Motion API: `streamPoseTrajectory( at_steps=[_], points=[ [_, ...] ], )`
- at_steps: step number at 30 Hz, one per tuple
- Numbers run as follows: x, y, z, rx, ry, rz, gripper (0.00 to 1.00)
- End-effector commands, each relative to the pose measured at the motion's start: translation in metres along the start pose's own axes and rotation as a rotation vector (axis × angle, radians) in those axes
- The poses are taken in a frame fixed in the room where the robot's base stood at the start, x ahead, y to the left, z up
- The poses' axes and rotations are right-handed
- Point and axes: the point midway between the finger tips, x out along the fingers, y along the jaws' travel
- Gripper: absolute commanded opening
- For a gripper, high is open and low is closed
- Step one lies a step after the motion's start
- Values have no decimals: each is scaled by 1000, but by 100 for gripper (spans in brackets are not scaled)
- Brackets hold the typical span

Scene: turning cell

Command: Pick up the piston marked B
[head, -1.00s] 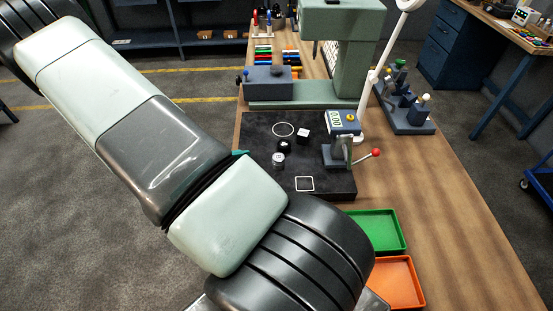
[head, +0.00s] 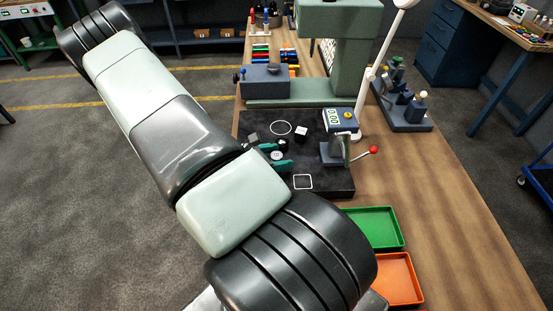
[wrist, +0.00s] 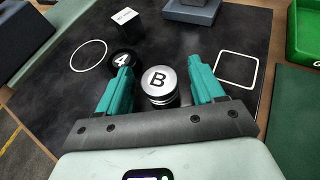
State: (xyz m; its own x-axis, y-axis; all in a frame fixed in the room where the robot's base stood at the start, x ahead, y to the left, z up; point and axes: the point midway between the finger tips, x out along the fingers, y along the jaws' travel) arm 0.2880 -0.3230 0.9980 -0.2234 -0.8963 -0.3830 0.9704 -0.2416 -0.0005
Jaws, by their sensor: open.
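The piston marked B (wrist: 159,83) is a silver cylinder with a black letter on its top, standing upright on the black mat (wrist: 190,40). In the wrist view it lies between the two teal fingers of my gripper (wrist: 162,85), with a gap showing on each side. My gripper is open.
A white-topped block (wrist: 125,18) stands farther back on the mat. A white circle (wrist: 88,55) and a white square (wrist: 237,69) are drawn on it. A gauge stand (head: 338,140) is at the mat's right. Green (head: 404,235) and orange (head: 417,285) trays lie nearer.

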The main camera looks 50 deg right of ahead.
Motion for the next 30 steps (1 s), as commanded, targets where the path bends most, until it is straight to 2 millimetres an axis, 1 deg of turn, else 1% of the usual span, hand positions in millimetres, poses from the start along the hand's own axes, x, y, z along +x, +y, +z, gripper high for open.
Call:
streamPoseTrajectory(
  at_steps=[3,4,15,24,26,29,30],
  points=[
    [0,0,0,0,0,0,68],
    [0,0,0,0,0,0,65],
    [0,0,0,1,0,0,9],
    [-2,0,3,2,-1,0,9],
    [-4,1,7,3,-1,0,9],
    [-8,1,18,4,-1,0,9],
    [-11,1,25,5,0,1,9]
  ],
)
